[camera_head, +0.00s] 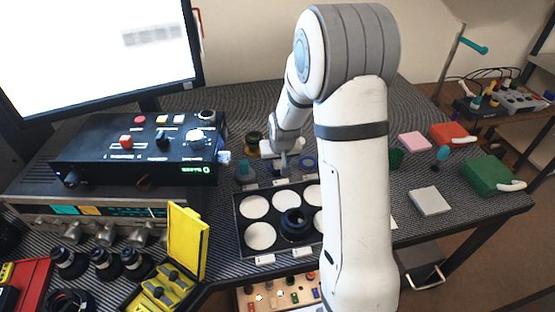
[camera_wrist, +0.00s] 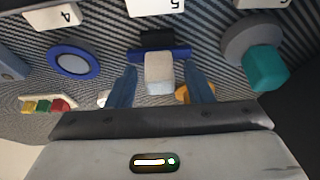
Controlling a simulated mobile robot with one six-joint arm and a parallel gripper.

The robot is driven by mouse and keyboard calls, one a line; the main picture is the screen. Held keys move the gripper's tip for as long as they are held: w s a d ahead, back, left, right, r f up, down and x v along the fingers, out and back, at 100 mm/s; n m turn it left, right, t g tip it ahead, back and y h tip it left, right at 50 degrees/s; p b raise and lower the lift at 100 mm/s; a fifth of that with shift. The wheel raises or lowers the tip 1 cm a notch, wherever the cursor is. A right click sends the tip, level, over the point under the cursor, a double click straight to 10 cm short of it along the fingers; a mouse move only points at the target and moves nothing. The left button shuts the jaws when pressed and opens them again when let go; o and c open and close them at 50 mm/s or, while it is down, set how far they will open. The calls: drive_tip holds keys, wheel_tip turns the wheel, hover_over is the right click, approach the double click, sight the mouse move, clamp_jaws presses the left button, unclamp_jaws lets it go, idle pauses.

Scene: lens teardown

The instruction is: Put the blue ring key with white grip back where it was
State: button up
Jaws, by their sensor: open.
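The blue ring key with white grip (camera_wrist: 158,72) stands in the wrist view just in front of the label reading 5. Its pale grip rises between the two blue fingers of my gripper (camera_wrist: 161,88), and part of its blue base (camera_wrist: 178,54) shows behind. The fingers are open, with a visible gap on each side of the grip. In the head view my gripper (camera_head: 283,165) is low over the mat behind the black tray; the key is mostly hidden there.
A flat blue ring (camera_wrist: 73,62) lies to the left and a teal-gripped key (camera_wrist: 265,68) to the right. The black tray (camera_head: 240,217) with white discs is in front. A yellow case (camera_head: 187,240) stands open at left. A control box (camera_head: 100,150) stands behind it.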

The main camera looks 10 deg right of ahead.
drive_tip(key=shift+r, duration=0.35)
drive_tip(key=p+v, duration=0.2)
drive_tip(key=v, duration=1)
drive_tip(key=s+r+g, duration=0.1)
drive_tip(key=s+r, duration=0.2)
drive_tip(key=s, duration=0.8)
drive_tip(key=s+r+g, duration=0.1)
drive_tip(key=s+r, duration=0.2)
drive_tip(key=s, duration=0.9)
drive_tip(key=shift+s+r, duration=0.25)
drive_tip(key=shift+r, duration=0.05)
drive_tip(key=p+v, duration=0.2)
drive_tip(key=v, duration=0.1)
drive_tip(key=p+v, duration=0.1)
drive_tip(key=shift+w+r+p, duration=0.35)
drive_tip(key=shift+r+p, duration=0.05)
